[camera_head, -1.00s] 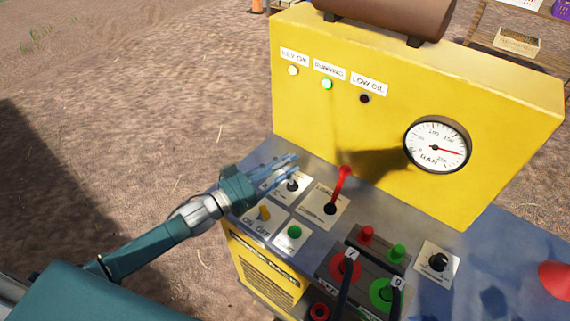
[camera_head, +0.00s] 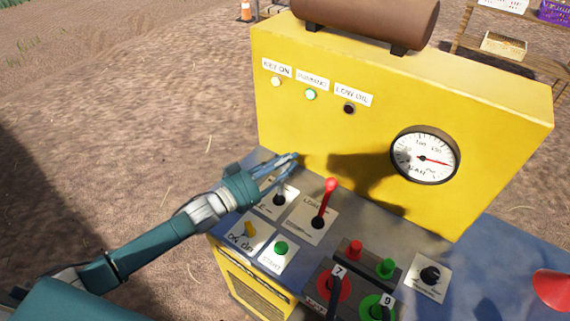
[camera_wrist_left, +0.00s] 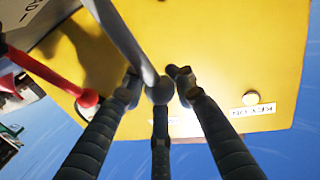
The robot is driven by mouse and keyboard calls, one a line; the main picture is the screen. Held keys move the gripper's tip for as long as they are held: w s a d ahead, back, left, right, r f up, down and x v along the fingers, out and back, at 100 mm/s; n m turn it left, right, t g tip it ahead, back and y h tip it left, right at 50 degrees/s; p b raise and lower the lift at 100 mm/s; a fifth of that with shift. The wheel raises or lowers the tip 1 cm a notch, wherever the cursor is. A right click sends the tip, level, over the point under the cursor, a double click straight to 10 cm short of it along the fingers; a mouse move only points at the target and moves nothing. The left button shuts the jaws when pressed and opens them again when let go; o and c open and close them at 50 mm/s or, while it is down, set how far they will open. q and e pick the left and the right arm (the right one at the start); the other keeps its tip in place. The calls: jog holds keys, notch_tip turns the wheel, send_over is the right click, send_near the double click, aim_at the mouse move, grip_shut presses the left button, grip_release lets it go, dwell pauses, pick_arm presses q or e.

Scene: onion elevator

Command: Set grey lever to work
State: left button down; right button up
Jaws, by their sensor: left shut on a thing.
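The grey lever has a round ball end (camera_wrist_left: 159,92) and a slim stem in the left wrist view. Its black base (camera_head: 280,199) sits on a white plate at the panel's left back corner in the head view. My left gripper (camera_head: 285,166) reaches over that plate from the left, and its fingers hide most of the lever. In the left wrist view the black fingers of my left gripper (camera_wrist_left: 158,83) are closed in around the ball. My right gripper is in no view.
A red lever (camera_head: 327,199) stands just right of the grey one. A yellow switch (camera_head: 250,230) and green start button (camera_head: 281,248) lie in front. The yellow panel (camera_head: 340,140) rises behind, with a gauge (camera_head: 424,155) and a lit green running light (camera_head: 311,95).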

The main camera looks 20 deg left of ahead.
pick_arm(q)
jog(key=shift+w+f, duration=0.15)
jog(key=shift+w, duration=0.15)
jog(key=shift+f, duration=0.15)
jog(key=c, duration=1.4)
grip_release()
jog(key=shift+a, duration=0.1)
jog(key=shift+c, duration=0.2)
jog(key=shift+a, duration=0.1)
jog(key=shift+s, duration=0.15)
jog(key=shift+s+a, duration=0.1)
jog(key=shift+s, duration=0.15)
jog(key=v, duration=1.1)
jog(key=shift+a, duration=0.2)
jog(key=shift+s, duration=0.1)
